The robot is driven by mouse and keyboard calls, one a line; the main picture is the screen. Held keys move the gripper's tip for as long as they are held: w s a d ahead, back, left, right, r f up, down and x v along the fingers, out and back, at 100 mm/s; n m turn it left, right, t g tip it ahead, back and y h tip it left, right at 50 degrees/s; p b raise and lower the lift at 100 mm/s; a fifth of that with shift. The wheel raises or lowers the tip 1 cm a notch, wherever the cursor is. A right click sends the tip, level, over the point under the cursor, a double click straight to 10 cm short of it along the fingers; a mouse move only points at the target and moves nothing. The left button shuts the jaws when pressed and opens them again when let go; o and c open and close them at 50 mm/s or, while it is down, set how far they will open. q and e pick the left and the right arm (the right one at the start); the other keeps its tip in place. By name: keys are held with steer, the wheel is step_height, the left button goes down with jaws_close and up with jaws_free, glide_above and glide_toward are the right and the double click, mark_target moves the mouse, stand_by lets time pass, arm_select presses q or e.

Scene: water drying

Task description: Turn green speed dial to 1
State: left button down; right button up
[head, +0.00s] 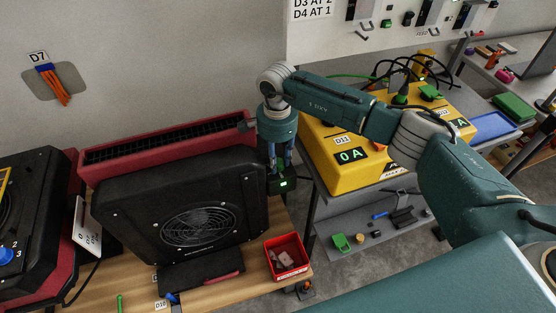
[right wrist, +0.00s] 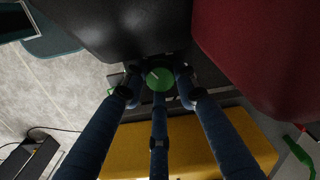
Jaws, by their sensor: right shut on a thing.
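The green speed dial (right wrist: 160,78) shows in the right wrist view as a round green knob with a short pale pointer mark towards its upper left. My right gripper (right wrist: 157,88) has its blue fingers closed around it. In the head view my right gripper (head: 280,164) points down at the right end of the black fan unit (head: 130,205), by a small black box (head: 283,184) with a lit green display. The dial is hidden in the head view, and I cannot read its scale numbers. My left gripper is not in view.
A red slotted unit (head: 110,154) stands behind the fan unit. A red bin (head: 287,270) with small pieces sits at the table's front right. A yellow D11 box (head: 333,174) stands right of my gripper. Another black unit with a blue dial (head: 6,256) is at the left.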

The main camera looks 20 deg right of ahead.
steer(key=shift+a, duration=0.3)
steer(key=o, duration=1.1)
steer(key=shift+o, duration=0.2)
steer(key=shift+r, duration=0.1)
step_height(320, 180, up, 12)
steer(key=shift+s, duration=0.1)
